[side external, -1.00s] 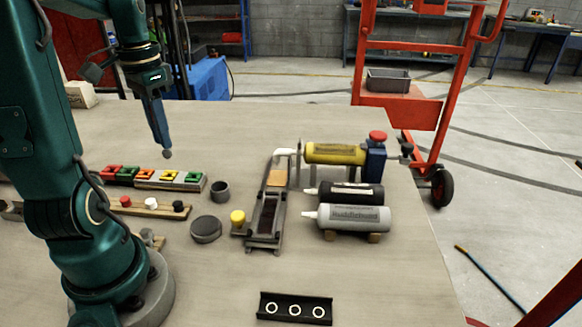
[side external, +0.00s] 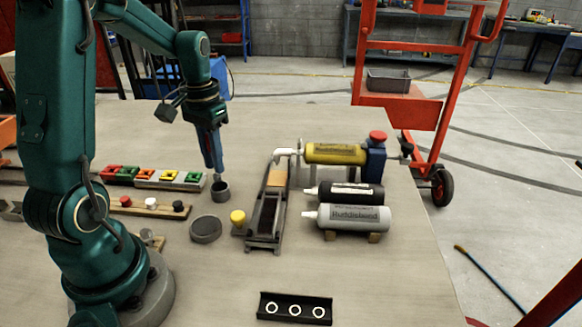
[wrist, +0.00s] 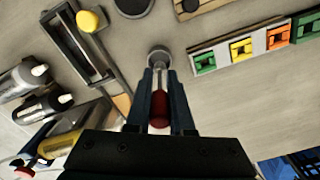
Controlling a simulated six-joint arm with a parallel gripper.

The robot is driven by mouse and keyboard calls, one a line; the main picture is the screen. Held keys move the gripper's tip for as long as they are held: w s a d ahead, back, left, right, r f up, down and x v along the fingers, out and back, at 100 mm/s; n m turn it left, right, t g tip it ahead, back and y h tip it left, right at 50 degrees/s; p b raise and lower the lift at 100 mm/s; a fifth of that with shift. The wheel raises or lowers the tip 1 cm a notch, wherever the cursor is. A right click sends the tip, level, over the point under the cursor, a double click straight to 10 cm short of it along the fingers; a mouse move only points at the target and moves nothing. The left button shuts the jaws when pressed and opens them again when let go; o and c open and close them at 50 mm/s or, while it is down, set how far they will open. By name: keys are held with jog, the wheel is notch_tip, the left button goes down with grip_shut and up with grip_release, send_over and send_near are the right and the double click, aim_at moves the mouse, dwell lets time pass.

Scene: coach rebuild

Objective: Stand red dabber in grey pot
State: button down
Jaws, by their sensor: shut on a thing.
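My gripper (side external: 214,168) points down, slightly tilted, right over the small grey pot (side external: 221,194) on the table. It is shut on the red dabber (wrist: 159,108), whose red handle shows between the fingers in the wrist view. The pot also shows in the wrist view (wrist: 158,53), just beyond the fingertips. The dabber's pale lower end is at the pot's mouth. I cannot tell how far it is inside the rim. In the side view the fingers hide most of the dabber.
A round dark grey disc (side external: 205,229) lies in front of the pot. A row of coloured blocks (side external: 155,177) and a wooden strip with knobs (side external: 150,207) are left. A yellow-capped item (side external: 238,217), a long metal frame (side external: 266,215) and several cartridges (side external: 354,218) are right.

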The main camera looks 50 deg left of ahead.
aim_at(216, 175)
jog(key=shift+f, duration=2)
jog(key=shift+f, duration=0.1)
jog(key=c, duration=0.8)
grip_release()
